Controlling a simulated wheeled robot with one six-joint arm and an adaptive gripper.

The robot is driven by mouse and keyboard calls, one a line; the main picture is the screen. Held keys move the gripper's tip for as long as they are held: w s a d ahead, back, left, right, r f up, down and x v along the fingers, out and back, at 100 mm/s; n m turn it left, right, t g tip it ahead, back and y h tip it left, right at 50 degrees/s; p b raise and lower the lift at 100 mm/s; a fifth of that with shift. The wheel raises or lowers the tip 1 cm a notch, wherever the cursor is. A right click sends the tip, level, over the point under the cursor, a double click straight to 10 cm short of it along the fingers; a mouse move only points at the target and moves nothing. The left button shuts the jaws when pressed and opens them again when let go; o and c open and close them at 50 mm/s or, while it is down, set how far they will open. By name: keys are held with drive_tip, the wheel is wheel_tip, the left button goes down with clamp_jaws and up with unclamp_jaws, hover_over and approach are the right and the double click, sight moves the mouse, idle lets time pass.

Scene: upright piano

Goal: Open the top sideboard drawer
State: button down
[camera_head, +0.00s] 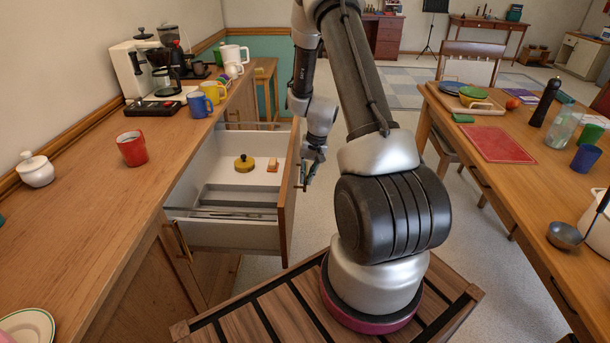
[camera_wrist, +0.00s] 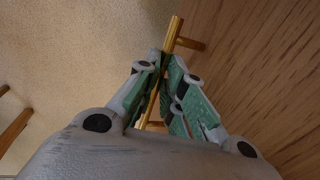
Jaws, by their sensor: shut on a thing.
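The top sideboard drawer (camera_head: 287,205) stands pulled well out from the sideboard (camera_head: 140,185) in the head view. Inside it are a yellow lidded pot (camera_head: 244,163), a small tan block (camera_head: 272,165) and a grey divider tray (camera_head: 235,196). My gripper (camera_head: 303,184) is at the outer side of the drawer front. In the wrist view my gripper (camera_wrist: 165,88) is shut on the brass drawer handle (camera_wrist: 174,35), with the bar between its fingers. The wooden drawer front (camera_wrist: 265,60) fills the right of that view.
A red mug (camera_head: 132,149), a white lidded jar (camera_head: 35,169), blue and yellow mugs and a coffee maker stand on the sideboard top. A dining table (camera_head: 540,180) with several items is at the right.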

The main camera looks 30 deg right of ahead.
drive_tip(key=c, duration=1.5)
unclamp_jaws()
drive_tip(key=r, duration=0.4)
drive_tip(key=s+d+r, duration=0.1)
drive_tip(key=r, duration=0.3)
drive_tip(key=d+r, duration=0.1)
drive_tip(key=r, duration=0.2)
drive_tip(key=shift+s+r, duration=0.15)
drive_tip(key=shift+r, duration=0.25)
